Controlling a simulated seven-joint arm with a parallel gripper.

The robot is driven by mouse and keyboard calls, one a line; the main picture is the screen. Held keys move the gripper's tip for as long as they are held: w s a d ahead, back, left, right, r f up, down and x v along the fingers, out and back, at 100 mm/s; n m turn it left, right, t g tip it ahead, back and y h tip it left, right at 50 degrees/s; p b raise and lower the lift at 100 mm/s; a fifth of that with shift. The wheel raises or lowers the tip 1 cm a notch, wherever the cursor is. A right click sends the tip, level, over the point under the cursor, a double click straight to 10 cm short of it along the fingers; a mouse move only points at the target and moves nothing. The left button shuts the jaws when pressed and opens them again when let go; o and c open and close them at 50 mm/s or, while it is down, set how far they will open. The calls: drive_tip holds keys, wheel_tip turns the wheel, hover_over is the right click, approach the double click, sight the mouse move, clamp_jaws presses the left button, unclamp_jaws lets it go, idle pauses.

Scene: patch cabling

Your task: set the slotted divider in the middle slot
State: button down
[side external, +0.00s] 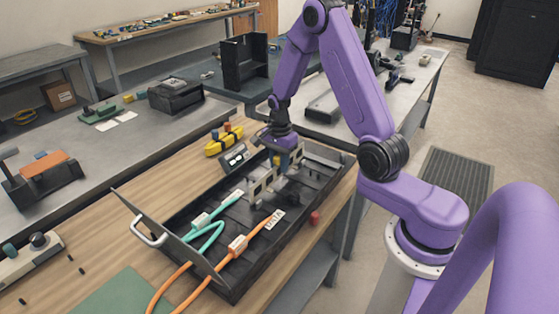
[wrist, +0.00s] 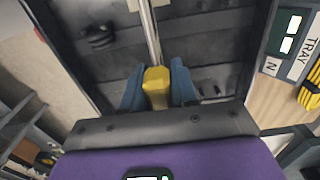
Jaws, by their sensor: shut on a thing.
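The slotted divider (side external: 263,187) is a light grey plate with cut-outs, upright across the black tray (side external: 178,216). In the wrist view its thin edge (wrist: 149,32) runs away from the fingers. My gripper (side external: 287,158) is over the tray's far half, pointing down. In the wrist view its blue fingers (wrist: 158,88) are shut on a yellow grip piece (wrist: 156,80) in line with the divider. I cannot tell whether the divider's lower edge is in a slot; the slots are mostly hidden.
Teal (side external: 213,226) and orange (side external: 206,281) cables lie in the tray's near half; the orange one carries a DATA label (side external: 274,218). A raised end panel with a handle (side external: 150,232) is at the near end. Yellow cable (side external: 223,141) and a small labelled box (side external: 235,158) sit beside the tray.

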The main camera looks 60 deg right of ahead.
drive_tip(key=shift+f, duration=1.15)
drive_tip(key=c, duration=0.8)
unclamp_jaws()
wheel_tip(320, 180, up, 17)
drive_tip(key=shift+r, duration=0.2)
